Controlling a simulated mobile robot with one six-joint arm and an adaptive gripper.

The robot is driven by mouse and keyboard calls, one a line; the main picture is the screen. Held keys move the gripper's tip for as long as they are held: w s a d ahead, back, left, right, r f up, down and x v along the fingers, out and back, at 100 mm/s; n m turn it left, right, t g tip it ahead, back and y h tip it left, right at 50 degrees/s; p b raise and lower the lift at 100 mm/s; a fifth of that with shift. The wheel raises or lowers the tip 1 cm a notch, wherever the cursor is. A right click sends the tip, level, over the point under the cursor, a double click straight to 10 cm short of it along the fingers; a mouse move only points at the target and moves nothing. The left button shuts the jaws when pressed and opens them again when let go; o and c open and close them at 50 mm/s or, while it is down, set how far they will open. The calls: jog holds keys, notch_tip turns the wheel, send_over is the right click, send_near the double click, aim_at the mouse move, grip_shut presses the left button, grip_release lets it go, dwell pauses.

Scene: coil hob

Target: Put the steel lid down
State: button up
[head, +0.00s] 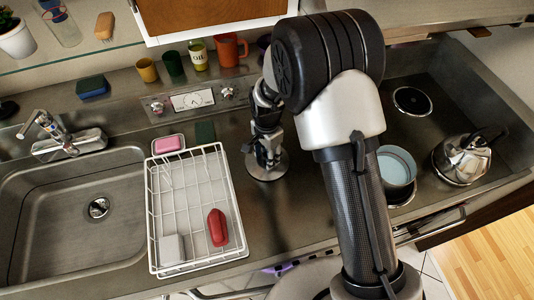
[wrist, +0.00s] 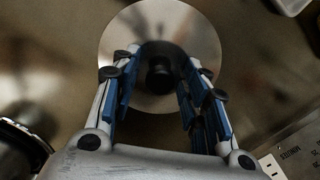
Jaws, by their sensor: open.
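The steel lid (wrist: 160,22) is a round shiny disc with a dark knob (wrist: 160,75) at its middle. In the head view the lid (head: 265,171) appears to lie flat on the bare counter, right of the dish rack. My gripper (head: 267,150) is directly over it, pointing down. In the wrist view the fingers of my gripper (wrist: 158,85) are open, one on each side of the knob, with gaps visible. The far part of the lid in the head view is hidden by my gripper.
The white wire dish rack (head: 184,150) holds a red item (head: 217,228) and a grey block (head: 172,249). A pink sponge (head: 167,143) and a dark green pad (head: 205,132) lie behind it. A light-blue pot (head: 396,168) and steel kettle (head: 462,158) stand right. Several cups line the back.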

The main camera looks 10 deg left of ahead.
jog(key=s+d+r+n+t+p, duration=0.1)
jog(key=d+r, duration=0.2)
jog(key=r, duration=0.7)
jog(key=d+r+p, duration=0.1)
jog(key=d+r, duration=0.2)
jog(key=r, duration=0.8)
jog(key=s+d+r+n+t, duration=0.2)
jog(key=s+d+r+n, duration=0.3)
jog(key=s+d+r, duration=0.75)
jog(key=s+d+n+t, duration=0.1)
jog(key=s+d, duration=0.3)
jog(key=s, duration=0.5)
jog(key=shift+n+t, duration=0.3)
jog(key=shift+n, duration=0.4)
jog(key=shift+f, duration=0.15)
